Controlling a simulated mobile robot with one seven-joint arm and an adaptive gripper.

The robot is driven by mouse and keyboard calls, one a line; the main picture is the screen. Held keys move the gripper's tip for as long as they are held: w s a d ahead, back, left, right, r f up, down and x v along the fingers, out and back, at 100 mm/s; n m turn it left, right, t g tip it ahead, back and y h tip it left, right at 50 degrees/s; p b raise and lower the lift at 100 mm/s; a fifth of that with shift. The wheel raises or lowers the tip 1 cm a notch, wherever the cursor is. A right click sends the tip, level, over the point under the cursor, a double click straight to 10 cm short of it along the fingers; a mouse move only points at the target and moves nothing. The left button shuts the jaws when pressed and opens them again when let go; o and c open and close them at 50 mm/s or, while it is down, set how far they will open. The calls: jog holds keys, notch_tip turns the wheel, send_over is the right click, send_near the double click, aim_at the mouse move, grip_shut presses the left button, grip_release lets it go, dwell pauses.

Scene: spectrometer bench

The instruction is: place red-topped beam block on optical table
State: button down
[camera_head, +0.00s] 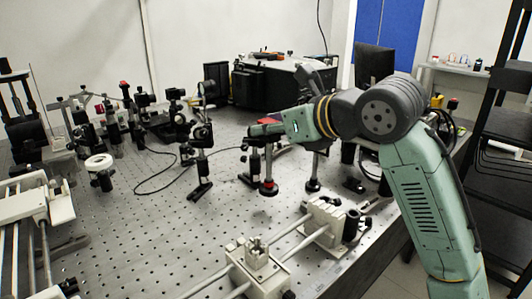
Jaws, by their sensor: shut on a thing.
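My gripper (262,129) reaches in from the right over the middle of the optical table (225,225). It is shut at the top of the red-topped beam block (267,120), whose red top shows at the jaws. The jaws hide most of the block. Dark post parts show just below the gripper, and I cannot tell which of them belong to the block. I cannot tell whether the block touches the table.
A post with a red ring at its foot (268,188) stands below my gripper. A black optic mount (201,140) stands to its left. White rail hardware (258,262) fills the front. A black instrument (262,82) stands behind. Bare table lies at front left of centre.

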aim_at(271, 145)
jog(key=shift+f, duration=2)
jog(key=shift+f, duration=0.2)
jog(key=c, duration=1.3)
grip_release()
jog(key=shift+c, duration=0.2)
jog(key=shift+r+p, duration=0.3)
jog(key=shift+p, duration=0.05)
jog(key=b+v, duration=0.3)
jog(key=v, duration=0.8)
jog(key=shift+s+d+b, duration=0.2)
jog(key=shift+s+b, duration=0.2)
jog(key=shift+r, duration=0.1)
